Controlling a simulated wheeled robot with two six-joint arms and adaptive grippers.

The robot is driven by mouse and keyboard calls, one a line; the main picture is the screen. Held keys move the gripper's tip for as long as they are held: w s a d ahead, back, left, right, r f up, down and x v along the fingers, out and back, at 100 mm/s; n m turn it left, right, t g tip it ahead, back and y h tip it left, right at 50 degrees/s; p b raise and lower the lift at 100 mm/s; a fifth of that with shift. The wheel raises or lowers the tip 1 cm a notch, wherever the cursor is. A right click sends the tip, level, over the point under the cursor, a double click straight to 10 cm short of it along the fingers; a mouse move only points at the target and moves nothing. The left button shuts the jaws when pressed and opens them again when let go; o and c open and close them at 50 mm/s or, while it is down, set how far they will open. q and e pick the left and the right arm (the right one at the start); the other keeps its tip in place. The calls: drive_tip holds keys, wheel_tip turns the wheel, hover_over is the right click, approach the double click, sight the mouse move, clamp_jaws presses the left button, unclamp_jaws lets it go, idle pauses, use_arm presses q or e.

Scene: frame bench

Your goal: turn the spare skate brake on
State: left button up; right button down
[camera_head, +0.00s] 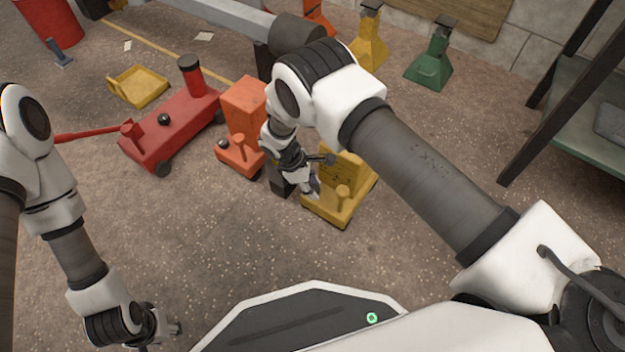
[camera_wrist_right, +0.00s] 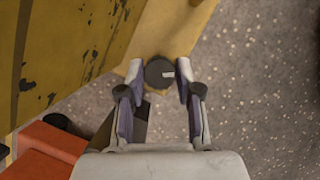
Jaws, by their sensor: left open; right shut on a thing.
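A yellow skate (camera_head: 335,208) with an upright yellow block and a short post stands on the floor. A dark round brake knob (camera_wrist_right: 159,72) with a pale mark sits on its base in the right wrist view. My right gripper (camera_head: 314,187) is shut on that knob, with a fingertip on each side (camera_wrist_right: 159,92). The gripper hides the knob in the head view. An orange skate (camera_head: 240,160) with its own black knob (camera_head: 222,144) stands just left. I cannot tell from a label which skate is the spare. My left gripper (camera_head: 176,330) is open and empty at the lower left.
A red trolley jack (camera_head: 170,125) with a long handle stands left of the orange skate. A yellow tray (camera_head: 138,86) and green (camera_head: 430,68) and yellow (camera_head: 369,45) stands are behind. A green-topped bench (camera_head: 590,120) is at right. Floor in front is clear.

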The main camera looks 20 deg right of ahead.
drive_tip(key=shift+s+r+n+t+p, duration=0.1)
drive_tip(key=shift+n+t+p, duration=0.45)
drive_tip(key=shift+n, duration=0.65)
drive_tip(key=shift+n+t+h+p, duration=0.3)
drive_tip(key=shift+n+t, duration=0.05)
drive_tip(key=shift+n, duration=0.75)
drive_tip(key=c, duration=1.1)
unclamp_jaws()
drive_tip(key=shift+o, duration=0.2)
